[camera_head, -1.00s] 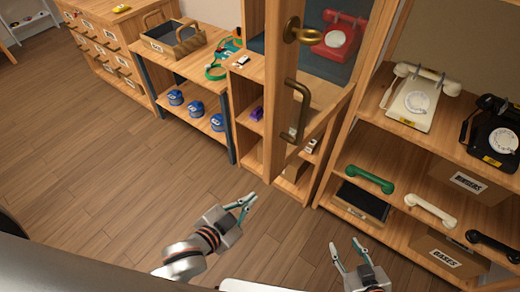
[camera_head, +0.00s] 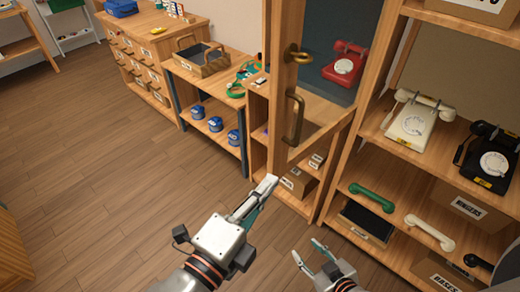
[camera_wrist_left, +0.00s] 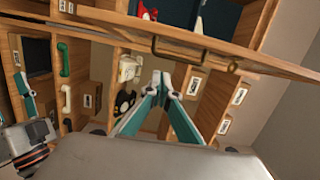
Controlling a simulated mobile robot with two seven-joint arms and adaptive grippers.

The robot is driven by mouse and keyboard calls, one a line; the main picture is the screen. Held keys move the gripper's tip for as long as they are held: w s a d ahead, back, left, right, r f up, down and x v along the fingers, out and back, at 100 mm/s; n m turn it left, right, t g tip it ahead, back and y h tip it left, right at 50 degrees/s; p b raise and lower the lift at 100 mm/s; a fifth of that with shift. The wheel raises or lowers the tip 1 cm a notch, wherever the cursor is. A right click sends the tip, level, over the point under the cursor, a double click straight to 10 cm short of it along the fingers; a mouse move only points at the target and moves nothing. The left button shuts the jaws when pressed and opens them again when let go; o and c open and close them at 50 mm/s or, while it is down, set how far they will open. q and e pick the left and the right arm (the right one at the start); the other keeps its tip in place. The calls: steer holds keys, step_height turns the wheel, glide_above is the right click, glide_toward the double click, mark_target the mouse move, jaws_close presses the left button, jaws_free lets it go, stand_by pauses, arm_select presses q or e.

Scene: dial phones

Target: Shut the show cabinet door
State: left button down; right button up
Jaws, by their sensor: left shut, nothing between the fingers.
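The show cabinet door (camera_head: 281,90) is a wooden frame with a glass pane, standing open. It carries a brass pull handle (camera_head: 293,118) and a round brass fitting (camera_head: 293,53) above it. In the left wrist view the door frame (camera_wrist_left: 255,54) crosses the top, with the handle (camera_wrist_left: 178,52) beyond my fingertips. My left gripper (camera_head: 268,186) is shut and empty near the door's lower end; I cannot tell whether it touches. Its fingertips also show in the left wrist view (camera_wrist_left: 162,77). My right gripper (camera_head: 308,251) is open and empty, lower and to the right.
A red phone (camera_head: 344,64) shows behind the door. Shelves on the right hold a white phone (camera_head: 412,120), a black phone (camera_head: 490,155) and several handsets. A low bench (camera_head: 213,88) and a drawer chest (camera_head: 150,50) stand left. The wooden floor at left is clear.

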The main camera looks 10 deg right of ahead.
mark_target(276, 145)
arm_select(q)
steer(key=w+d, duration=0.1)
steer(key=w, duration=0.2)
steer(key=w+d, duration=0.2)
steer(key=w, duration=0.2)
steer(key=w+d+p, duration=0.1)
steer(key=w, duration=0.2)
steer(key=shift+w+d+r, duration=0.1)
steer(key=shift+w+d, duration=0.1)
steer(key=shift+w, duration=0.15)
steer(key=shift+a, duration=0.1)
